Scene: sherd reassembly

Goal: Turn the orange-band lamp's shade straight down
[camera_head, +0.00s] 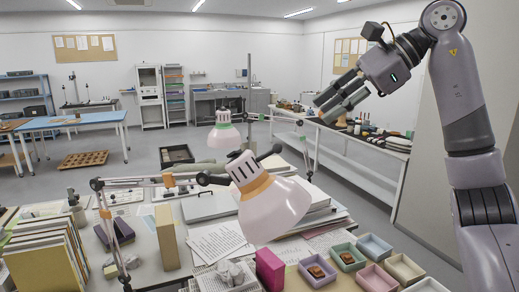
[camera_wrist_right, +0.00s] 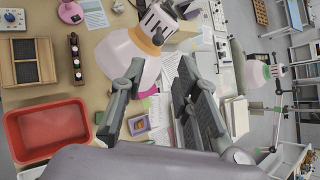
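The orange-band lamp (camera_head: 272,208) stands out over the desk in the head view. Its pale pink shade is tilted, its mouth facing down and somewhat to the right. The orange band (camera_head: 256,186) circles the shade's neck, below a white slotted cap. In the right wrist view the shade (camera_wrist_right: 125,56) lies beyond the fingers, toward the upper left. My right gripper (camera_head: 322,108) is raised above and right of the lamp, apart from it. Its fingers (camera_wrist_right: 160,72) are spread with nothing held between them. My left gripper is in neither view.
A green-band lamp (camera_head: 225,134) stands behind. Jointed lamp arms (camera_head: 150,181) cross the desk's left side. Below the shade are papers (camera_head: 216,240), a magenta box (camera_head: 270,268) and small trays (camera_head: 374,278). A red tray (camera_wrist_right: 48,130) shows in the wrist view. Air around my right gripper looks clear.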

